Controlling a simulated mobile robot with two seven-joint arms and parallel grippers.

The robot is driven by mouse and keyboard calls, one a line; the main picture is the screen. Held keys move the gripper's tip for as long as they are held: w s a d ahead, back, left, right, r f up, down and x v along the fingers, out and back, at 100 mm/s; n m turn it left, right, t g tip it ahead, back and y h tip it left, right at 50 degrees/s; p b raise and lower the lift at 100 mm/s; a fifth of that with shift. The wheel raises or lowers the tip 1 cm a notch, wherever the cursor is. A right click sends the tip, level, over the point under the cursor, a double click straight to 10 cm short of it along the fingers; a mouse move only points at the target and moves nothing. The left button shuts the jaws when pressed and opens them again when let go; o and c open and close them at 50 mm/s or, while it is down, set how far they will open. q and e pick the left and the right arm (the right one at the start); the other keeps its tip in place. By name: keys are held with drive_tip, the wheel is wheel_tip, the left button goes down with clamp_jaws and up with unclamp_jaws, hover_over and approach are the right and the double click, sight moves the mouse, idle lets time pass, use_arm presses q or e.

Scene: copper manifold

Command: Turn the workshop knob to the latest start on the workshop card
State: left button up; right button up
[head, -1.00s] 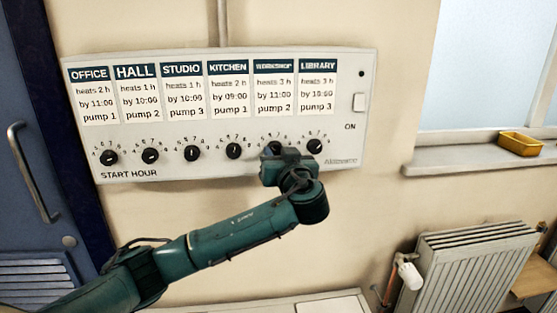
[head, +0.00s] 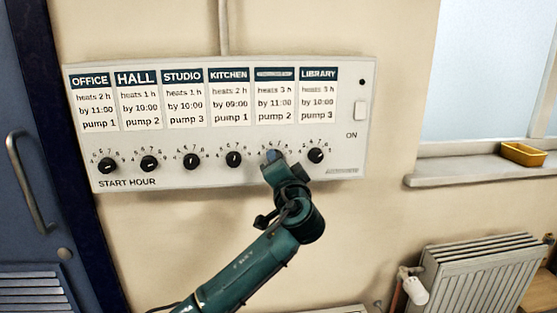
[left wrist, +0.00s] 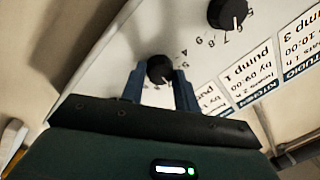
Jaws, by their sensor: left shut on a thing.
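The wall panel (head: 232,178) carries a row of cards with a row of black knobs below. The fifth card (head: 274,103), under a dark header blurred now, reads "heats 3 h, by 11:00, pump 2"; the header looked like WORKSHOP earlier. My left gripper (head: 274,159) is at the knob below this card and mostly hides it in the head view. In the left wrist view, which is upside down, the fingers of my left gripper (left wrist: 158,84) are shut around the black workshop knob (left wrist: 160,68). Its pointer setting is not readable. My right gripper is not in view.
The kitchen knob (head: 234,159) and library knob (head: 316,156) sit close on either side. A radiator (head: 478,275), a windowsill (head: 480,165) with a yellow tray (head: 523,154), and a blue door (head: 30,120) flank the wall.

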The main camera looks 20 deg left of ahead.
use_arm(q)
drive_tip(key=shift+a+m+t+h+p, duration=0.1)
drive_tip(key=shift+m+t+h+p, duration=0.15)
drive_tip(key=shift+m+p, duration=1.25)
drive_tip(key=shift+m+t+h+p, duration=0.15)
drive_tip(key=shift+m+t+p, duration=0.15)
drive_tip(key=shift+m, duration=2.3)
drive_tip(key=o, duration=1)
drive_tip(key=shift+s, duration=0.1)
drive_tip(key=b+v, duration=0.3)
drive_tip(key=v, duration=1)
drive_tip(key=shift+s, duration=0.1)
